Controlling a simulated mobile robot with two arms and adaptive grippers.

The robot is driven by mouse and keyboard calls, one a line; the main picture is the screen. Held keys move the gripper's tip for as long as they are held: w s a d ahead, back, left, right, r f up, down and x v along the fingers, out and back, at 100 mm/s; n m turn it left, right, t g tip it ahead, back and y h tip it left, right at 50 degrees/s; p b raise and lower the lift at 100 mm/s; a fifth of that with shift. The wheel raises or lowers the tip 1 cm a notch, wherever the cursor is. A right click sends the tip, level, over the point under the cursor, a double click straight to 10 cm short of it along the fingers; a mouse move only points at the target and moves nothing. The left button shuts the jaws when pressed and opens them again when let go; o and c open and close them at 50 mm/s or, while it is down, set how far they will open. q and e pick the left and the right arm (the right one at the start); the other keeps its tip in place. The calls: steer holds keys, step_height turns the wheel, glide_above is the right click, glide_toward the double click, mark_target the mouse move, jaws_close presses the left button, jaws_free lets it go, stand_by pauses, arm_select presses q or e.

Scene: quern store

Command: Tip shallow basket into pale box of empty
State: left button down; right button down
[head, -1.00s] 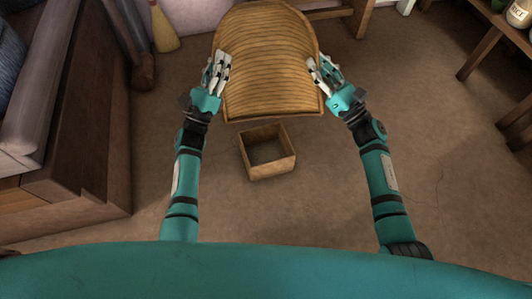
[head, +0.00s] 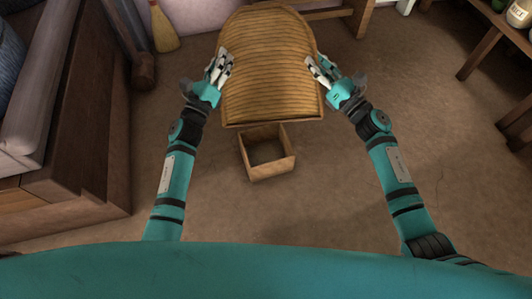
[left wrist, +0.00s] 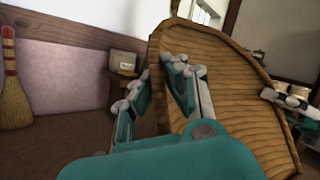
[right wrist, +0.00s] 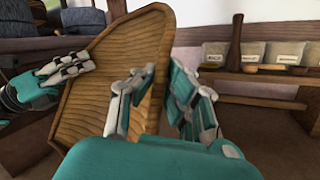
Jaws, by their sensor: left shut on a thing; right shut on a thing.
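The shallow basket (head: 268,70) is wide, woven and tan, with a rounded far end and a straighter near edge. My left gripper (head: 222,66) is shut on its left side, and my right gripper (head: 315,68) is shut on its right side. In the left wrist view (left wrist: 240,85) and the right wrist view (right wrist: 110,75) the basket is steeply tilted. No contents show on its visible face. The pale box (head: 272,172), open and square, sits on the floor below the near edge, which hides its back part. Its visible inside looks bare.
A wooden bench or chest (head: 80,130) with cushions stands at the left. A broom (head: 164,28) leans at the back wall. Wooden shelving (head: 495,45) with jars stands at the right. The brown floor around the box is clear.

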arm_select(q)
steer(key=shift+d, duration=0.3)
arm_select(e)
steer(key=shift+a, duration=0.2)
arm_select(q)
steer(key=shift+w+a+f+g, duration=0.1)
steer(key=shift+w+f+g, duration=0.35)
steer(key=shift+g, duration=0.25)
steer(key=shift+n+y, duration=0.3)
arm_select(e)
steer(key=shift+w+f+m+g+h, duration=0.45)
steer(key=shift+f+m+g+h, duration=0.05)
steer(key=shift+f+m, duration=0.1)
arm_select(q)
steer(key=shift+w, duration=0.15)
steer(key=shift+w+f+n+g+y, duration=0.2)
steer(key=shift+f+g, duration=0.15)
steer(key=shift+g, duration=0.1)
steer(key=shift+w+f+n+g+y, duration=0.15)
steer(key=shift+f+n+g+y, duration=0.05)
steer(key=shift+f+g, duration=0.2)
arm_select(e)
steer(key=shift+w+f+m+g+h, duration=0.4)
steer(key=shift+f+m+g+h, duration=0.1)
steer(key=shift+f+m, duration=0.25)
arm_select(q)
steer(key=shift+r, duration=0.1)
